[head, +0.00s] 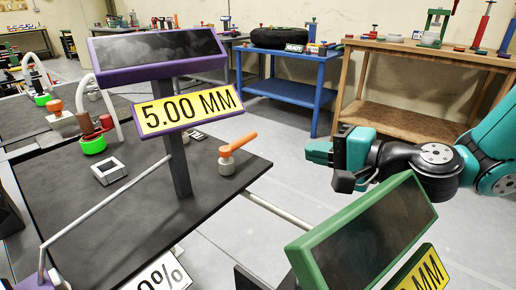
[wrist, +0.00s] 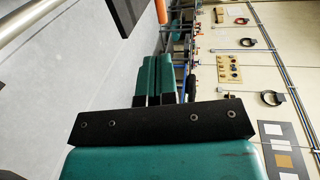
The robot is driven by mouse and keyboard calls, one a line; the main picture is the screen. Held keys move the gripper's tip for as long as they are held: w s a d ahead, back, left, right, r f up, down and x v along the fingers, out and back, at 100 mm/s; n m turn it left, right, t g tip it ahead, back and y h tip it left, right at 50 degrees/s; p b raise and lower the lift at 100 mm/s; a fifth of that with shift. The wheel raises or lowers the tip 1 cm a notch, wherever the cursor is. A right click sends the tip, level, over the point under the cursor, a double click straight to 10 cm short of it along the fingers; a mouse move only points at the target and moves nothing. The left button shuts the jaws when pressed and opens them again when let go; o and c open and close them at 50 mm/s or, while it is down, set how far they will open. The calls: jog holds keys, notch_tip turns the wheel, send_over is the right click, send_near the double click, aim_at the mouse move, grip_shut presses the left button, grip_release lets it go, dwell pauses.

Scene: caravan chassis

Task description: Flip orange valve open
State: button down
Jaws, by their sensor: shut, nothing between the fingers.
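The orange valve (head: 238,144) is a lever on a short grey post near the right edge of the dark chassis plate (head: 130,215) in the head view. Its orange handle slants up to the right from the top of the post. My gripper (head: 312,152) is to the right of the valve, apart from it, off the plate's edge and over the floor. Its fingers point left, towards the valve side. In the wrist view the two teal fingers (wrist: 157,80) lie side by side, shut, with nothing between them.
A purple-framed display with a yellow "5.00 MM" sign (head: 188,109) stands left of the valve. A green-framed screen (head: 362,232) is below my arm. A pale rail (head: 278,212) runs between. A blue table (head: 290,90) and wooden bench (head: 425,110) stand behind.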

aim_at(249, 140)
jog(key=p+x, duration=0.2)
jog(key=x, duration=1.2)
jog(key=shift+a, duration=0.1)
